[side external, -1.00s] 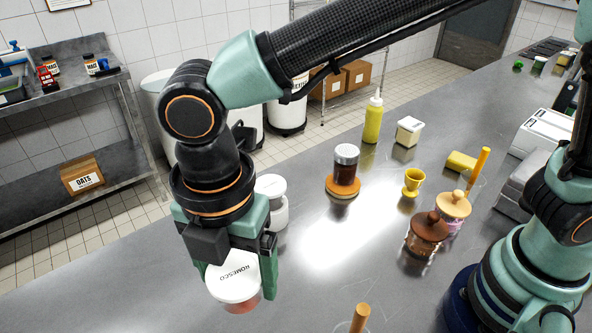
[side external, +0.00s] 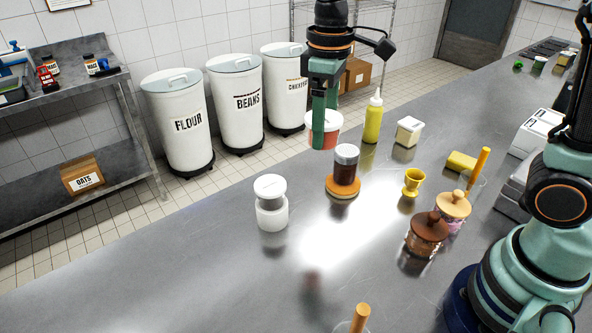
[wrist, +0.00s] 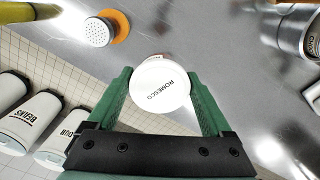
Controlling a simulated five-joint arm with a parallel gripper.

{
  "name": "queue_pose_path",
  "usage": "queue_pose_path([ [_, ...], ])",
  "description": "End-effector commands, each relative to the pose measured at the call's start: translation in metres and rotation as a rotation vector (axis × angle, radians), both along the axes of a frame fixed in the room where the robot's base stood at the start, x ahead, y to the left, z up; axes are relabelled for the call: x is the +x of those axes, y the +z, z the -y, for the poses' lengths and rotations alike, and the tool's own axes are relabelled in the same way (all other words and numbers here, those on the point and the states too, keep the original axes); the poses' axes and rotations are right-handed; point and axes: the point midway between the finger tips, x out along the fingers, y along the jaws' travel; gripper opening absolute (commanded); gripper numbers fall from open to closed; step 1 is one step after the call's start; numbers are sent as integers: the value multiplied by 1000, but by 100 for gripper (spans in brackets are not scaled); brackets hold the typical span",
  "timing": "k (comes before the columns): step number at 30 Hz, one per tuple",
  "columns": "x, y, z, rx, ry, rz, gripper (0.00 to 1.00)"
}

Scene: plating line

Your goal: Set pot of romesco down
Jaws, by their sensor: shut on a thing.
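The pot of romesco (side external: 331,124) is a red pot with a white lid, labelled ROMESCO, and its lid (wrist: 162,88) fills the middle of the wrist view. My gripper (side external: 322,125) is shut on it, with a green finger on each side. In the side view a finger hides part of the pot. The pot appears raised above the steel counter (side external: 180,265), with a faint reddish reflection far below it. It looks upright.
A dark jar with a grey top (side external: 346,160) stands on an orange coaster, near the pot in the picture. A white-lidded jar (side external: 271,205), yellow bottle (side external: 373,120), yellow egg cup (side external: 413,182) and brown-lidded jar (side external: 427,235) stand around. The front-left counter is clear.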

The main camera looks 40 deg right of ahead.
Motion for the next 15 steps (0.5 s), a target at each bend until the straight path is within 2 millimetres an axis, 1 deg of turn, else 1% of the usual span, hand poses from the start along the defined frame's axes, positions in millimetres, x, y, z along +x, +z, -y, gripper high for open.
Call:
queue_pose_path([
  [1, 2, 1, 21, 0, -113, 1, 24],
  [3, 2, 2, 43, 0, -249, 1, 24],
  [6, 1, 2, 67, 0, -397, 1, 24],
  [9, -1, 2, 81, 0, -491, 1, 24],
  [11, -3, 1, 86, 0, -521, 0, 24],
  [15, -14, -13, 89, -1, -545, -3, 24],
])
